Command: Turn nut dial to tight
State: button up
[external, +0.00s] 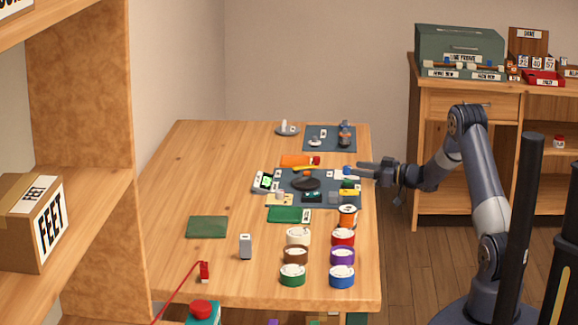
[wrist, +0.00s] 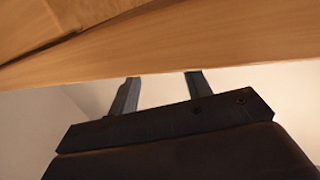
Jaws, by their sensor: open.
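My gripper (external: 361,171) is at the right edge of the wooden table (external: 190,165), pointing left. Its two fingers are apart with nothing between them; they also show in the wrist view (wrist: 163,78), facing a wooden surface. Just left of the fingertips is a small blue item (external: 347,170) at the edge of a dark mat (external: 328,203); I cannot tell whether they touch. A black rounded object (external: 305,184) lies on that mat. The parts are too small to tell which is the nut dial or how it is set.
Several colored round containers, including a red one (external: 342,237), stand at the front right. A second dark mat (external: 318,131) with small items lies at the back. A green pad (external: 207,227) and a grey block (external: 245,246) are at the front left. The table's left side is clear.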

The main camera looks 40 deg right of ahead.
aim_at(347, 167)
jog(key=v, duration=0.7)
jog(key=shift+s, duration=0.25)
jog(key=shift+d, duration=0.15)
